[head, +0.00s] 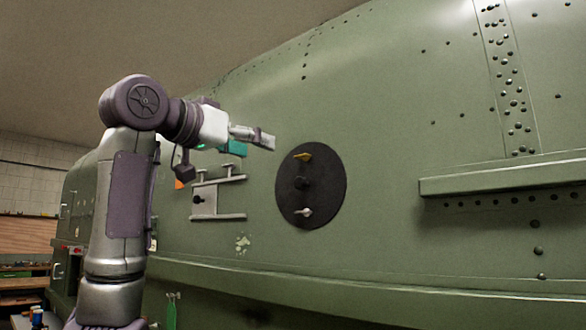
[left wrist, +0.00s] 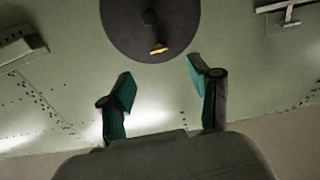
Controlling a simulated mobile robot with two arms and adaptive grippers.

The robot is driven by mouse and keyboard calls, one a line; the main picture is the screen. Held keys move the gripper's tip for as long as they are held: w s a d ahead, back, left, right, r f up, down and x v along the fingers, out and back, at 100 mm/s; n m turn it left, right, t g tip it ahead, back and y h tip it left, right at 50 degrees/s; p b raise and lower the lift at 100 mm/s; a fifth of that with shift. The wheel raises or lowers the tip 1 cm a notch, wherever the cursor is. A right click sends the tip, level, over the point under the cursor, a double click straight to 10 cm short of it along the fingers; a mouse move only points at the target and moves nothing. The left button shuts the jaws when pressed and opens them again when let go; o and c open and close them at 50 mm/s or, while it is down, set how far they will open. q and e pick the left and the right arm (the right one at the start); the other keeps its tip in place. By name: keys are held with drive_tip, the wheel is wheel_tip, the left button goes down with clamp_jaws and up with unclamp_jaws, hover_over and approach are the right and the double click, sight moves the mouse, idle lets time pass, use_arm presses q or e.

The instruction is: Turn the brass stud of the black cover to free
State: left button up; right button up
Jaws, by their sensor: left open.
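The round black cover (head: 325,205) sits on the green fuselage side in the head view. Its brass stud (head: 303,156) is near the top, a dark knob (head: 301,183) is in the middle and a silver stud (head: 303,212) is near the bottom. My left gripper (head: 268,139) is up and left of the cover, apart from the brass stud. In the left wrist view the brass stud (left wrist: 158,48) lies beyond and between the spread fingers (left wrist: 160,88), with nothing between them. The lower part of the cover is cut off there. My right gripper is not in view.
A metal bracket with rails (head: 205,199) is fixed to the fuselage left of the cover. A long ledge (head: 500,179) juts out at the right. A lower ridge (head: 330,288) runs beneath the cover. The skin around the cover is mostly clear.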

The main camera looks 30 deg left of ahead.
sight(300, 155)
use_arm(q)
drive_tip(key=w+p, duration=0.1)
drive_tip(key=w, duration=0.3)
drive_tip(key=w+d+p, duration=0.1)
drive_tip(key=w+p, duration=0.1)
drive_tip(key=w, duration=0.2)
drive_tip(key=w+r+p, duration=0.1)
drive_tip(key=w+p, duration=0.1)
drive_tip(key=w, duration=0.2)
drive_tip(key=shift+w+d, duration=0.35)
drive_tip(key=shift+w, duration=0.15)
drive_tip(key=shift+c, duration=1)
drive_tip(key=c, duration=1)
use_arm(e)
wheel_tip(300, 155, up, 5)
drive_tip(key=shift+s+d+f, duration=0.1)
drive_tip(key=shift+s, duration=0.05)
